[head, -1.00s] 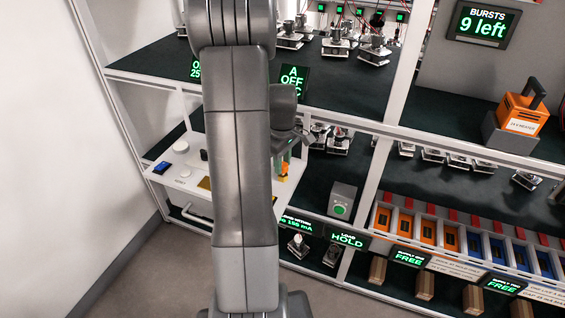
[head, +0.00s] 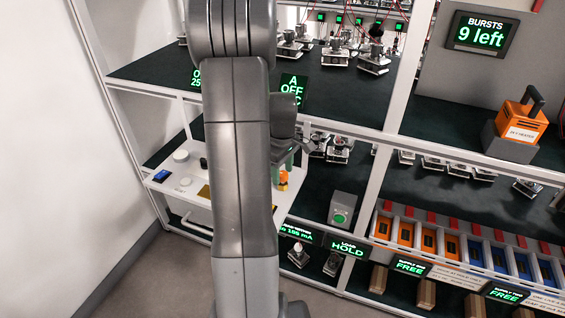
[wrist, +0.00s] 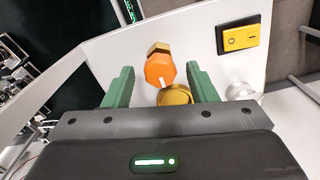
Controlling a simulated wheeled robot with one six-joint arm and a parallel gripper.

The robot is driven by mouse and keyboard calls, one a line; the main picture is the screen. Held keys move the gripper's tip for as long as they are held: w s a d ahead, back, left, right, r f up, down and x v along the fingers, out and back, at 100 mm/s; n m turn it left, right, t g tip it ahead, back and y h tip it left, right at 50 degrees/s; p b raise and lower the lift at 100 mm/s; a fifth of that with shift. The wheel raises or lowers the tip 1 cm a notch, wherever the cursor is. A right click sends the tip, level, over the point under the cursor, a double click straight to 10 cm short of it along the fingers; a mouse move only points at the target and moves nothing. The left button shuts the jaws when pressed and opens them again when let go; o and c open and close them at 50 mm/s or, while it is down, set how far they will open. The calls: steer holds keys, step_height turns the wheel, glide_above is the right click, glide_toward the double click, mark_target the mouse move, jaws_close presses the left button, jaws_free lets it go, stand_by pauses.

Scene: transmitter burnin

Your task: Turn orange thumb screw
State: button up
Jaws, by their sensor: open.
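The orange thumb screw (wrist: 160,70) is a faceted knob with a white mark, with a brass part behind it, in the wrist view. It also shows in the head view (head: 283,177) as a small orange piece over the white shelf. My gripper (wrist: 161,80) is open, with one green finger on each side of the screw. Gaps show between the fingers and the screw, and I see no contact. In the head view my gripper (head: 288,160) is partly hidden by my arm. A round brass piece (wrist: 175,95) sits just below the screw in the wrist view.
A yellow switch in a black frame (wrist: 238,36) and a silvery round knob (wrist: 241,90) are on the white panel (wrist: 125,45) to the right of the screw. Racks with several small devices stand right of my arm.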

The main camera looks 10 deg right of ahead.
mark_target(283, 173)
step_height(283, 173, up, 14)
steer(key=shift+f, duration=0.15)
stand_by(0.4)
step_height(283, 173, down, 14)
stand_by(0.6)
